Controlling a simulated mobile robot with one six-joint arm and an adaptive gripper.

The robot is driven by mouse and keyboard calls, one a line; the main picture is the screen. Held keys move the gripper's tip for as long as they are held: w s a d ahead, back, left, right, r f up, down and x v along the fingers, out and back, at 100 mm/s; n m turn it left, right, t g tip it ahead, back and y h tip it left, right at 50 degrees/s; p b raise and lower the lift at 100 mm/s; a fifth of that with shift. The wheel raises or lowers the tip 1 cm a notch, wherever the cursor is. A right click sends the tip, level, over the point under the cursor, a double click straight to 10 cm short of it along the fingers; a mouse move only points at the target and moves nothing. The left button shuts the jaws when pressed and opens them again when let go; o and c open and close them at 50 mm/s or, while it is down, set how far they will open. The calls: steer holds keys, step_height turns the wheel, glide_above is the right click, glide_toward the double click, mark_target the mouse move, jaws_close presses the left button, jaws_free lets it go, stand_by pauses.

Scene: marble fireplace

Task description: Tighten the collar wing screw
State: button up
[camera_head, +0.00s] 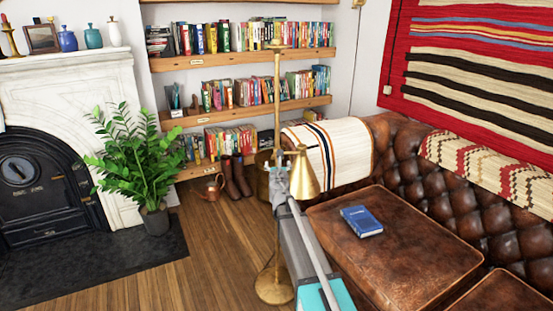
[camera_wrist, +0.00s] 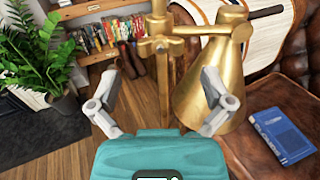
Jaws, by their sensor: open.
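A brass floor lamp (camera_head: 277,95) stands in front of the leather sofa. In the wrist view its pole (camera_wrist: 162,85) runs upright, with a brass collar (camera_wrist: 175,28) across it at the top. A small brass piece at the collar's front (camera_wrist: 161,46) looks like the wing screw; its wings are too small to make out. The cone-shaped shade (camera_wrist: 210,80) hangs to the right, partly behind my right finger. My gripper (camera_wrist: 161,79) is open and empty, its fingers on either side of the pole in the picture, below the collar. In the head view my gripper (camera_head: 279,178) overlaps the lamp.
The leather sofa (camera_head: 400,235) with a blue book (camera_head: 361,221) is at the right. A potted plant (camera_head: 140,165) and the fireplace (camera_head: 40,190) are at the left. Bookshelves (camera_head: 240,60) and boots (camera_head: 238,180) are behind. Wooden floor is clear left of the lamp base (camera_head: 274,288).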

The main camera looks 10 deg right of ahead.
steer(key=shift+w+d, duration=0.2)
steer(key=shift+w, duration=1.15)
steer(key=shift+w+d, duration=0.2)
steer(key=shift+w, duration=1.15)
